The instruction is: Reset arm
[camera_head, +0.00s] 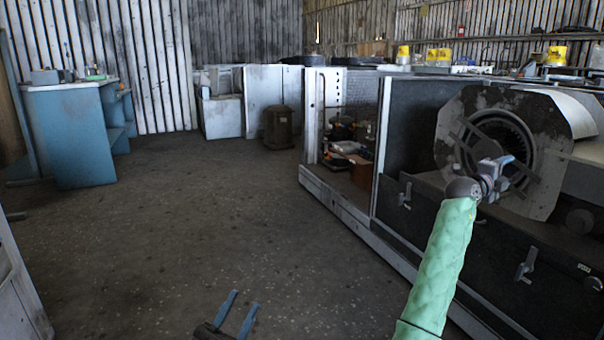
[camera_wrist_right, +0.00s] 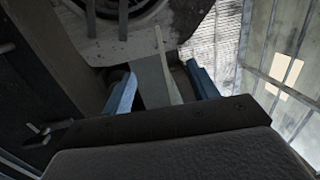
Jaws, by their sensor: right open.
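The blower housing (camera_head: 548,125), a worn grey plate with a round dark opening, stands on the dark workbench at the right of the head view. Its plate and part of the opening also show at the top of the right wrist view (camera_wrist_right: 190,18). My right arm, in a green sleeve, reaches up in front of the housing. My right gripper (camera_wrist_right: 163,70) is open, with its blue fingers apart. A grey block and a thin pale bar show beyond the fingers; I cannot tell how near they are. My left gripper (camera_head: 245,299) is open and empty over the floor at the bottom.
The long workbench (camera_head: 350,212) with dark panels and latches runs along the right. A blue cabinet (camera_head: 78,140) stands at the left, and a brown bin (camera_head: 279,128) at the back. Yellow-topped items (camera_head: 439,56) sit at the far right. The concrete floor between is clear.

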